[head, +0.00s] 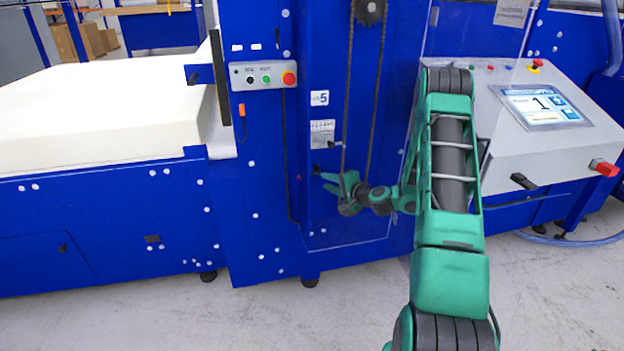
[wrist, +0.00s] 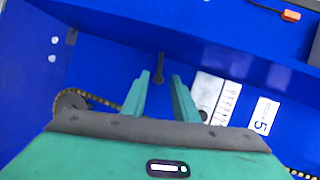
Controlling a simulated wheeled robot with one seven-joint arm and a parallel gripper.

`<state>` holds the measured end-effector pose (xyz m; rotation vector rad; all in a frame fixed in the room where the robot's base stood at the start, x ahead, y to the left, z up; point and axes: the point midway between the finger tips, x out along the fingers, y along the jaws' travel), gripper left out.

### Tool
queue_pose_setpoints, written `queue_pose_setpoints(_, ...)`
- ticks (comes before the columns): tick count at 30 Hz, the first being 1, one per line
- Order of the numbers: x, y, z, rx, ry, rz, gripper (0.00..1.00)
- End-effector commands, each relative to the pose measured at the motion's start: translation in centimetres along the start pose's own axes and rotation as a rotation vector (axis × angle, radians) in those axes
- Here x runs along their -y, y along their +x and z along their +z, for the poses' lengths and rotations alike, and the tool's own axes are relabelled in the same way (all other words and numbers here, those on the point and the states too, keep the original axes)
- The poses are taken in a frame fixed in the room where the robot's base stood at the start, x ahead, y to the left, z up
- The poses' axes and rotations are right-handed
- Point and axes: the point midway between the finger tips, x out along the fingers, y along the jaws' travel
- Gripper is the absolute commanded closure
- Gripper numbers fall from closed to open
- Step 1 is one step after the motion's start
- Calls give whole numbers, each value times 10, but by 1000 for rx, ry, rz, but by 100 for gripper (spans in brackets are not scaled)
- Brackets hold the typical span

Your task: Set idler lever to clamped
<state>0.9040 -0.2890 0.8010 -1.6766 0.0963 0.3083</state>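A small dark lever (wrist: 160,67) shows in the wrist view on the blue machine panel, seen in the gap between my fingertips. It looks like the idler lever; its mark is not readable. My gripper (wrist: 160,82) is open, with its two green fingers apart on either side of the lever in the picture. I cannot tell whether they touch it. In the head view my gripper (head: 325,182) is in front of the recessed blue panel, below a white label (head: 322,133). My gripper hides part of that area.
A chain (head: 347,100) hangs from a sprocket (head: 369,10) beside my gripper; another sprocket (wrist: 70,103) shows in the wrist view. A button box (head: 265,76) is upper left. A control console (head: 545,120) stands right of my arm. White foam (head: 95,115) lies left.

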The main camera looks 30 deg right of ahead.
Motion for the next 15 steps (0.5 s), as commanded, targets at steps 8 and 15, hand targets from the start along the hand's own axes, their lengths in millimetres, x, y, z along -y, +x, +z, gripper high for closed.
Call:
queue_pose_setpoints(8, 1, 36, 1, 2, -1, -4, 73)
queue_pose_setpoints(15, 1, 77, 1, 2, -1, -3, 73)
